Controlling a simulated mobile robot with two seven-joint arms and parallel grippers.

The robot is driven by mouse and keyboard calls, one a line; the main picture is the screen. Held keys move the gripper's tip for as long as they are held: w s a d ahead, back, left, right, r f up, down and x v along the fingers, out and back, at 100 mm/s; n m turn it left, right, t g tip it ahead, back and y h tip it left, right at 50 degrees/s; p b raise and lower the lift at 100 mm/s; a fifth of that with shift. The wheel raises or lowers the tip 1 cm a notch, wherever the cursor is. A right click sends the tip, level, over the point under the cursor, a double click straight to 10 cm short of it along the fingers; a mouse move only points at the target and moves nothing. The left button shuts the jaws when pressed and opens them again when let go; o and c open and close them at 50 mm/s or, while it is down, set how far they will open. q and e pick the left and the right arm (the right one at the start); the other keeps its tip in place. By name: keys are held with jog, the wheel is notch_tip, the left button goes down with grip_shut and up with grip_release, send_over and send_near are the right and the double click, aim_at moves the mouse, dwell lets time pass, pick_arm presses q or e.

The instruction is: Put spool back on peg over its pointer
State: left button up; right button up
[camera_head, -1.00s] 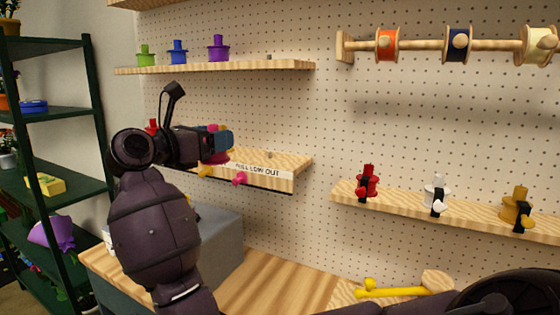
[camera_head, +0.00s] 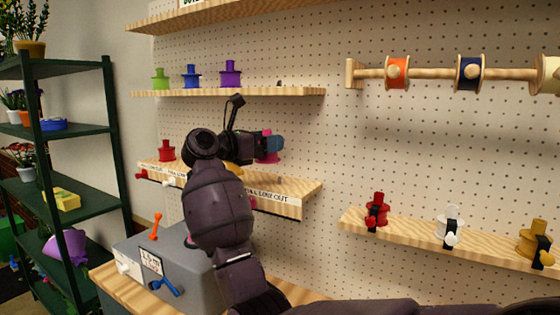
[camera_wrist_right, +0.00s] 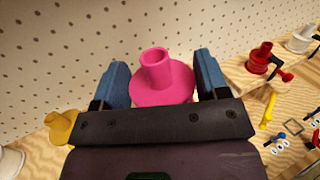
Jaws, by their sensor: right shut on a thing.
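My right gripper (camera_head: 270,144) has blue fingertips and is shut on a pink spool (camera_head: 268,158). In the right wrist view the pink spool (camera_wrist_right: 155,72) sits between the two fingers (camera_wrist_right: 160,82), its tube pointing up. In the head view it hangs above the right half of the lower shelf (camera_head: 292,200), apart from it. A small peg (camera_head: 280,180) shows on that shelf, right of the spool. A pink pointer (camera_head: 252,202) shows partly at the front edge, behind my arm. My left gripper is out of view.
A red spool (camera_head: 167,151) and a yellow spool (camera_wrist_right: 61,128) stand on the lower shelf. The upper shelf (camera_head: 230,93) holds green, blue and purple spools and a small nub (camera_head: 279,84). Red, white and gold spools stand on the right shelf (camera_head: 400,231). A grey box (camera_head: 185,262) is below.

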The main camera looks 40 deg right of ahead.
jog(key=d, duration=0.2)
jog(key=w+d+f+p, duration=0.1)
jog(key=d, duration=0.1)
jog(key=d+f, duration=0.1)
jog(key=d, duration=0.1)
jog(key=shift+w, duration=0.3)
jog(key=shift+a+f+p, duration=0.15)
jog(key=shift+f+p, duration=0.2)
jog(key=shift+f, duration=0.25)
notch_tip(320, 180, down, 3)
jog(key=shift+f+p, duration=0.1)
jog(key=shift+p, duration=0.3)
jog(key=shift+f, duration=0.15)
jog(key=shift+d+f+p, duration=0.15)
jog(key=shift+d+p, duration=0.05)
jog(key=shift+p, duration=0.1)
